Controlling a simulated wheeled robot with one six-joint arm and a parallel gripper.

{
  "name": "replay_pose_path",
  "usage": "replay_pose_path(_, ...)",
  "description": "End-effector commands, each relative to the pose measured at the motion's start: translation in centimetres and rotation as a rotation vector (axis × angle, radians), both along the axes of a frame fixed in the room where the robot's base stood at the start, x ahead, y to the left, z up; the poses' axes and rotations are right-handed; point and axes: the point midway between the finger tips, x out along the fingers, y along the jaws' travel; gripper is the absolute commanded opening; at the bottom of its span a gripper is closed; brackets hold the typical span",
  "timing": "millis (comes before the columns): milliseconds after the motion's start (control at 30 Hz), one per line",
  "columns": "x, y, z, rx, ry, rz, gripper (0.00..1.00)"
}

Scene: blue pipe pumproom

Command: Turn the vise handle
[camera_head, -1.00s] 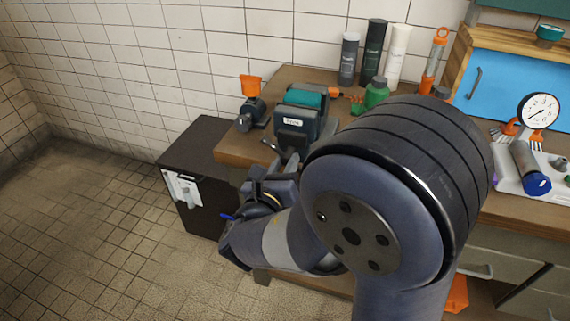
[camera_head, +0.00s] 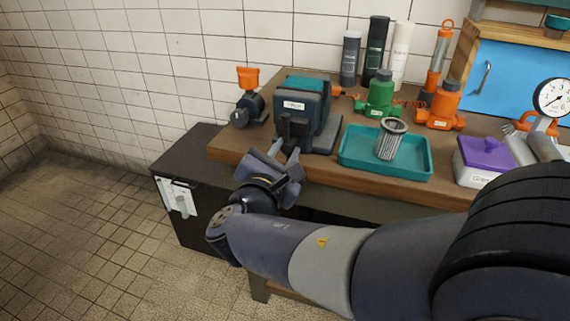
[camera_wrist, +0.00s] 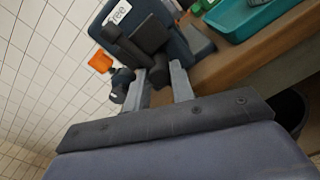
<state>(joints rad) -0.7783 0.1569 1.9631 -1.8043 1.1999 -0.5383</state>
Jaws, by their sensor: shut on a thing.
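The vise (camera_head: 308,103) is dark blue-grey with a teal top and a small white label. It stands at the left front of the wooden workbench. In the wrist view the vise (camera_wrist: 150,32) is tilted, and its label seems to read "free". My gripper (camera_head: 288,155) is at the lower front of the vise, by the bench's front edge. In the wrist view its two grey fingers (camera_wrist: 160,80) reach to the vise's front and are shut on the vise handle, a dark part between the tips. The fingers and the gripper body hide most of the handle.
The workbench (camera_head: 230,160) holds an orange-topped valve (camera_head: 247,95) left of the vise. A teal tray (camera_head: 400,172) with a metal filter (camera_head: 391,138), a green bottle (camera_head: 381,92) and a purple-lidded box (camera_head: 483,160) stand to the right. A dark cabinet (camera_head: 190,160) is at the left.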

Motion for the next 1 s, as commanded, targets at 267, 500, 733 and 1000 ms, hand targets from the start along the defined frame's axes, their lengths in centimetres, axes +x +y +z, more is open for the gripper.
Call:
replay_pose_path(267,-0.16,0.04,-0.98,0.136,-0.033,0.001,0.0)
replay_pose_path(500,-0.15,0.06,-0.78,0.185,-0.051,0.001,0.0)
replay_pose_path(733,-0.15,0.08,-0.7,0.193,-0.053,0.001,0.0)
replay_pose_path(1000,-0.14,0.08,-0.68,0.191,-0.052,0.001,0.27)
